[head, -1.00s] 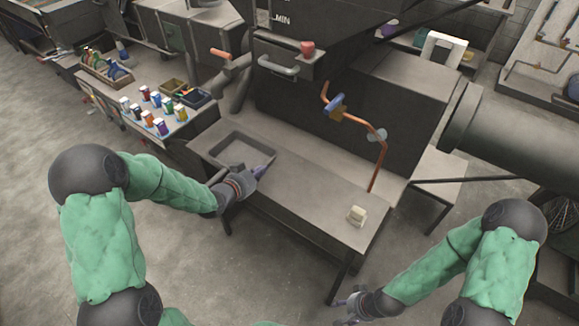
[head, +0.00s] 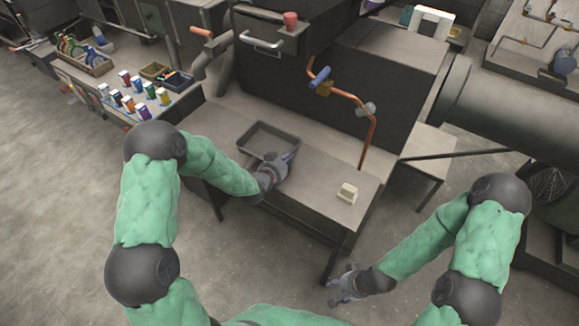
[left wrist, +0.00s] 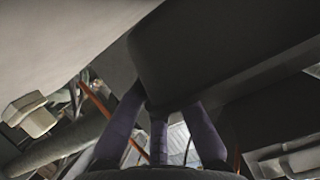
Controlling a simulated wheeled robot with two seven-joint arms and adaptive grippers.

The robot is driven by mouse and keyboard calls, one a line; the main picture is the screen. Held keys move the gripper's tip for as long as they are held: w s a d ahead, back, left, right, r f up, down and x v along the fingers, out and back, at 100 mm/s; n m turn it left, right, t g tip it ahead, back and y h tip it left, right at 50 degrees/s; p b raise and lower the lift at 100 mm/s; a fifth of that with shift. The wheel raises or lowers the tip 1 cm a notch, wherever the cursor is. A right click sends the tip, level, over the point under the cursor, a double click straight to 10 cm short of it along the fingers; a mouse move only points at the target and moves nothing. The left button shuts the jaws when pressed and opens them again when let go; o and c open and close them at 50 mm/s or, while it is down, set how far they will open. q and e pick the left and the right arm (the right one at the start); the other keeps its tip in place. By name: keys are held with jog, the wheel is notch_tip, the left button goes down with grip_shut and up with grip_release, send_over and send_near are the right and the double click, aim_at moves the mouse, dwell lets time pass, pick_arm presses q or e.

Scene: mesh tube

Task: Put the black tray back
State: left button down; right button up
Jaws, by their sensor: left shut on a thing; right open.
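The black tray (head: 264,142), a shallow empty rectangle, is over the left half of the grey bench (head: 311,188). I cannot tell if it rests on the top or is just above it. My left gripper (head: 287,162) is shut on the tray's near right edge. In the left wrist view, my left gripper's purple fingers (left wrist: 160,130) meet the dark tray (left wrist: 220,50), which hides much of the scene. My right gripper (head: 343,287) is open and empty, low in front of the bench and away from the tray.
A small cream block (head: 347,193) stands on the bench's right part. An orange bent pipe (head: 348,97) rises behind. A side table (head: 150,95) at left holds several small coloured boxes and a wooden crate (head: 82,58). The bench top between tray and cream block looks clear.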

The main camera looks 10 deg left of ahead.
pick_arm(q)
jog(key=shift+w+d+f, duration=0.15)
jog(key=shift+d+f, duration=0.2)
jog(key=shift+f, duration=0.05)
jog(key=shift+f+b, duration=0.45)
jog(key=shift+f, duration=1)
jog(key=shift+f, duration=0.15)
jog(key=c, duration=1.4)
grip_release()
jog(key=shift+r, duration=0.2)
